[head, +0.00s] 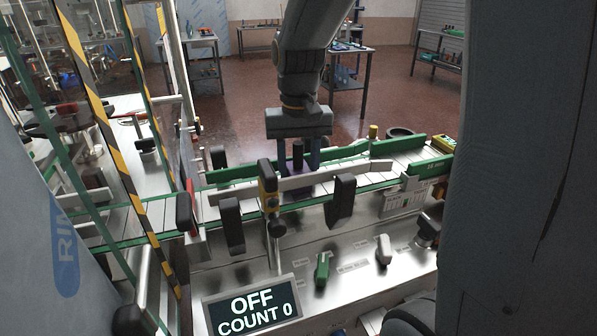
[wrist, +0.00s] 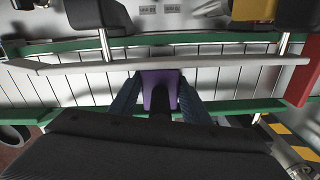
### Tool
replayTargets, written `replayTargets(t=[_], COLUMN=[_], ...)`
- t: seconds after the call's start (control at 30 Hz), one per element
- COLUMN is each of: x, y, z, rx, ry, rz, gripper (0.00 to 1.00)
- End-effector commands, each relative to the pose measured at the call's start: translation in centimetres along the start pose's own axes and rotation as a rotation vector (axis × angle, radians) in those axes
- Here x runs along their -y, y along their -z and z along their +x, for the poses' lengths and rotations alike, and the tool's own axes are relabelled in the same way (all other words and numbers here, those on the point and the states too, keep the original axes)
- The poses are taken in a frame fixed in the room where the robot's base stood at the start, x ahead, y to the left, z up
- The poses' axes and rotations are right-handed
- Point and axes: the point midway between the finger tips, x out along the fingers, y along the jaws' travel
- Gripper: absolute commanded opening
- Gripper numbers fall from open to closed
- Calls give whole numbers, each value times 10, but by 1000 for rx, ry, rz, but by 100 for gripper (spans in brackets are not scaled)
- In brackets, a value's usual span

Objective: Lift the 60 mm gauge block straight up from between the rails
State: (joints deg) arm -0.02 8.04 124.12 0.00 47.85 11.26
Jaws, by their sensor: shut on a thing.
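A purple block, which I take for the 60 mm gauge block (wrist: 160,88), stands on the slatted conveyor (wrist: 85,88) between the rails. In the wrist view it sits between my gripper's (wrist: 160,97) two blue fingers, which are shut on its sides. In the head view my gripper (head: 299,166) points straight down over the conveyor, and the near pale rail (head: 240,194) hides the lower part of fingers and block. I cannot tell whether the block touches the slats.
Black rail clamps (head: 342,198) and a yellow-black sensor (head: 268,186) stand along the near side. A display (head: 251,308) reads "OFF COUNT 0". Green guides (head: 384,147) flank the belt at right. A yellow-black striped post (head: 140,187) rises at left. Above the belt is open space around my arm.

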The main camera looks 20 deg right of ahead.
Motion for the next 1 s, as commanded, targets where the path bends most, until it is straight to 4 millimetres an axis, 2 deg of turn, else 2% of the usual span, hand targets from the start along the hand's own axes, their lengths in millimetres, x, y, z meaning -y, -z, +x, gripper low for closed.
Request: replayTargets(t=[1.0], x=[0], y=[0], z=[-14], rx=[-1], ry=[0], rz=[1], gripper=[16])
